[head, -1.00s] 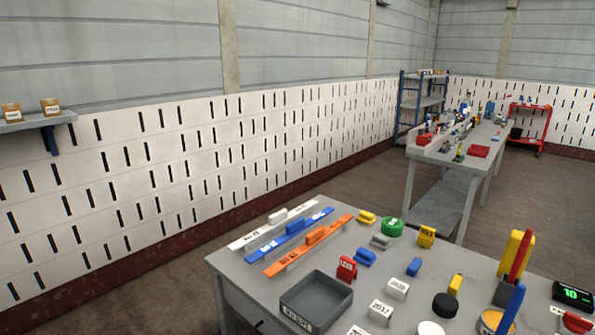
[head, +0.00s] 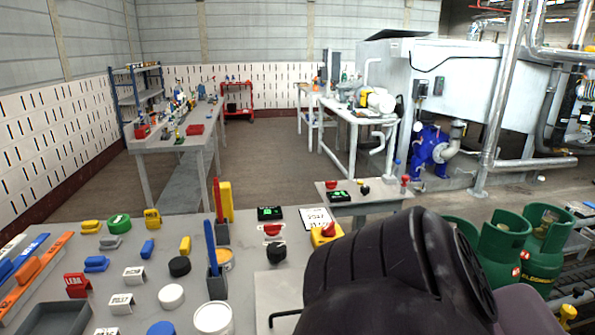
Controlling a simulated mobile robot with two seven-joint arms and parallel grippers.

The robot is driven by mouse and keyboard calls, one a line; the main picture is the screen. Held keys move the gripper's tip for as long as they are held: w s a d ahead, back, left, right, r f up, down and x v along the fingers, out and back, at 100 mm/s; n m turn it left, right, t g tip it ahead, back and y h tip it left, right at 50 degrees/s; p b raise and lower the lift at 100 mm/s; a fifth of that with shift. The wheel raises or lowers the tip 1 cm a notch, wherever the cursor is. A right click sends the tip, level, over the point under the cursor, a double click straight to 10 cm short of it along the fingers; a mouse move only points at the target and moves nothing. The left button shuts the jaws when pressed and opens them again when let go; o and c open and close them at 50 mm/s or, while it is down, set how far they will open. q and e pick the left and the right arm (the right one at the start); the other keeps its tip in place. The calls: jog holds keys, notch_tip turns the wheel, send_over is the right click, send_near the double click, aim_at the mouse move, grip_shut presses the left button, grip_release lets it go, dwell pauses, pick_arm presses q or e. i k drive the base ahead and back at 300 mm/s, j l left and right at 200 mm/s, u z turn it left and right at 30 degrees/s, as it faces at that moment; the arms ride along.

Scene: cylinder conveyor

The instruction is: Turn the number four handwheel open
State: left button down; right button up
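I cannot make out a handwheel marked four in the head view. A blue pump-like unit (head: 430,147) stands on the floor at the back right, joined to a grey pipe; I cannot tell whether it carries a handwheel. A large dark rounded arm link of mine covers the lower right of the view and hides what lies behind it. Neither of my grippers shows.
A near grey table (head: 135,262) holds blocks, a grey tray (head: 55,318) and a red switch (head: 272,230). Green gas cylinders (head: 503,240) stand at right beside a conveyor (head: 572,300). A long bench (head: 165,142) stands behind. Open floor (head: 270,150) lies between.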

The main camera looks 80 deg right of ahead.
aim_at(545, 221)
jog(key=k+j+z, duration=0.1)
jog(key=k+z, duration=0.3)
jog(key=k, duration=0.3)
jog(key=z, duration=3.45)
jog(key=i+u, duration=0.1)
jog(key=u, duration=0.4)
jog(key=l+u, duration=0.15)
jog(key=u, duration=0.3)
jog(key=i+l+u, duration=0.1)
jog(key=u, duration=0.4)
jog(key=l+u, duration=0.6)
jog(key=l, duration=0.25)
jog(key=l+u, duration=0.15)
jog(key=l, duration=0.3)
jog(key=k+l+u, duration=0.2)
jog(key=l, duration=0.2)
jog(key=i, duration=0.1)
